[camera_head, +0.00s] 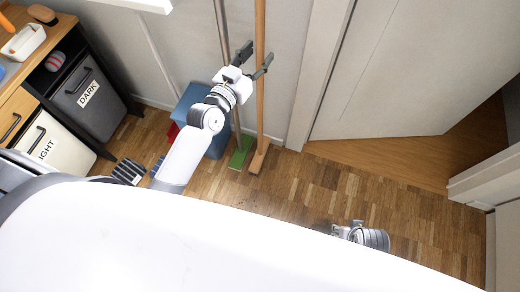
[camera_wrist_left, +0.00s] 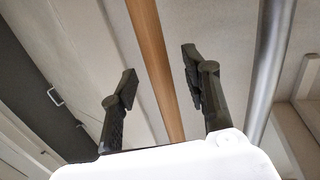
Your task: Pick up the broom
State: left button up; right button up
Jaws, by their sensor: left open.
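The broom has a long light-wood handle (camera_head: 260,100) that stands upright against the wall, with a narrow wooden head (camera_head: 258,160) on the floor. My left gripper (camera_head: 254,60) is at the upper part of the handle, its two dark fingers spread. In the left wrist view the wooden handle (camera_wrist_left: 152,60) runs between the open fingers (camera_wrist_left: 158,72), with gaps seen on both sides. My right gripper (camera_head: 346,230) is low over the floor, mostly hidden behind my white body; its fingers are unclear.
A grey pole with a green foot (camera_head: 240,152) stands just left of the broom. A blue bin (camera_head: 190,105) is behind my left arm. Laundry bins marked DARK (camera_head: 88,92) and LIGHT stand at left. A door (camera_head: 420,70) is at right. Floor before it is clear.

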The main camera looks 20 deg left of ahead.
pick_arm(q)
jog(key=shift+x, duration=0.95)
jog(key=shift+s, duration=0.1)
jog(key=shift+c, duration=0.2)
grip_shut()
jog(key=shift+r, duration=0.1)
